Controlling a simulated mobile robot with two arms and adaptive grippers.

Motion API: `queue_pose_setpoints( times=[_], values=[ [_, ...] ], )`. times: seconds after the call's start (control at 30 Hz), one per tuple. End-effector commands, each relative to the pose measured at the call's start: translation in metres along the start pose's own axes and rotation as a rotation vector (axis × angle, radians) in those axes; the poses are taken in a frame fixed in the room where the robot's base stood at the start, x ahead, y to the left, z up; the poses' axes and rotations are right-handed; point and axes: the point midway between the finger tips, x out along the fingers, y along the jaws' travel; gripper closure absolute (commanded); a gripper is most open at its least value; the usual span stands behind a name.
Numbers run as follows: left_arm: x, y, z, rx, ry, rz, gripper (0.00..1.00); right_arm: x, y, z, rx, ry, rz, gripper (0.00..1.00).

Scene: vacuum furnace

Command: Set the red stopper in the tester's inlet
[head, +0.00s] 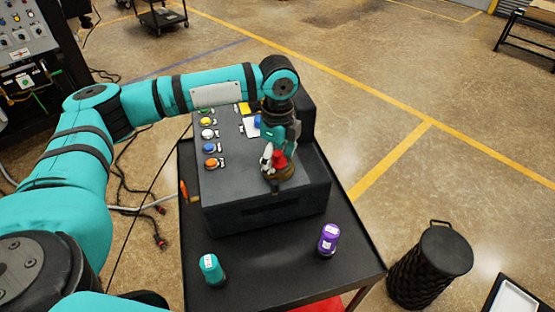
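The tester is the dark grey box (240,182) on the black cart. A round brass-coloured inlet (279,174) sits on its top near the front right. The red stopper (279,160) stands at this inlet, partly hidden by my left gripper (277,152). The gripper reaches down from above, with its fingers around or beside the stopper. I cannot tell whether they press on it or how deep the stopper sits. My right gripper is not in view.
Coloured buttons (208,148) line the tester's left side. A teal bottle (211,268) and a purple bottle (329,240) stand on the cart top (270,270) in front. A black bin (430,265) stands right of the cart. Cables lie on the floor at left.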

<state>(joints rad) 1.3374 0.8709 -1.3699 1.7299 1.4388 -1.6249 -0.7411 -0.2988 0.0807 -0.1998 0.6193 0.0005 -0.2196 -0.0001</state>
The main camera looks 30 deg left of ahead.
Motion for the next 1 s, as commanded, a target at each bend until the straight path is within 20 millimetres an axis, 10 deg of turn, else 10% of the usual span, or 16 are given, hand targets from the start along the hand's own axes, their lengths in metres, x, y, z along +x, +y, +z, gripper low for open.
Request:
queue_pose_setpoints(
  times=[0.5, 1.0],
  values=[
    [-0.101, -0.002, 0.001, -0.001, 0.002, -0.013, 0.26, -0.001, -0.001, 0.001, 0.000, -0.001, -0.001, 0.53],
    [-0.113, -0.002, 0.001, -0.002, 0.001, -0.013, 0.26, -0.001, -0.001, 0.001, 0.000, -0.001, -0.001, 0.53]
  ],
)
